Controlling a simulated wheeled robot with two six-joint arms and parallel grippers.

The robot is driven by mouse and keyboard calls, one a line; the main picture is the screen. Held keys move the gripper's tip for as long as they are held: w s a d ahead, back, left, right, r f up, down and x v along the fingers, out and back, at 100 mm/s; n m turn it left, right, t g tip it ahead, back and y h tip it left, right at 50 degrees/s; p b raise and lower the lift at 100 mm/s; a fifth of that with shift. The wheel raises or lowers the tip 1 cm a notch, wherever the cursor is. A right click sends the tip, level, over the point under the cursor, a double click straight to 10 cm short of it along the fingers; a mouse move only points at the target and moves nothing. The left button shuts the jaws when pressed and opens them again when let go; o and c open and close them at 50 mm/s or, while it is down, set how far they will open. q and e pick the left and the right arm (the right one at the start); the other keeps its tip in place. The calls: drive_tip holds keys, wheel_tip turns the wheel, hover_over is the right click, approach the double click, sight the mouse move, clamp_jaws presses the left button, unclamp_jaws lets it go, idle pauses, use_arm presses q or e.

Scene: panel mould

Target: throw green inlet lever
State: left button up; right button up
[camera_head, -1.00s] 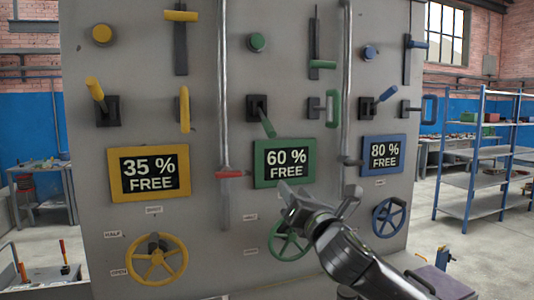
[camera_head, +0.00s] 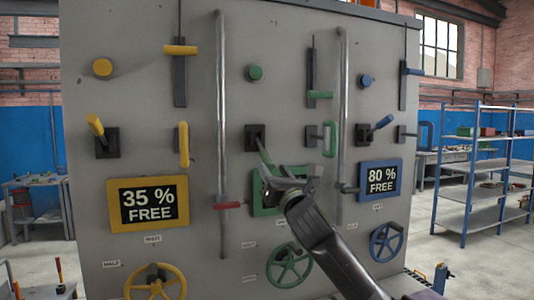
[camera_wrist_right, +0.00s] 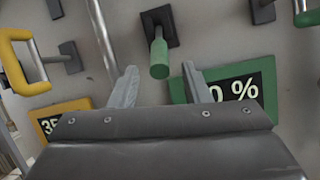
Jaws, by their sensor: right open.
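The green inlet lever (camera_head: 263,154) sits on a black base plate on the grey panel, above the green-framed display (camera_head: 262,197). Its handle points down and slightly right. My right gripper (camera_head: 290,172) is open in front of the green display, just below the lever, and hides most of the display's text. In the right wrist view the lever's green handle (camera_wrist_right: 159,58) hangs between and just beyond the two open fingertips (camera_wrist_right: 160,76). No contact shows. My left gripper is not in view.
A vertical metal pipe (camera_head: 221,120) runs left of the lever, with a red handle (camera_head: 228,205) low on it. A green D-shaped handle (camera_head: 330,139) and a second pipe (camera_head: 343,100) stand to the right. A green wheel (camera_head: 289,265) is below.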

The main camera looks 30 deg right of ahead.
sight(267, 161)
drive_tip(key=shift+p+x, duration=1.05)
drive_tip(key=shift+x, duration=1.9)
clamp_jaws()
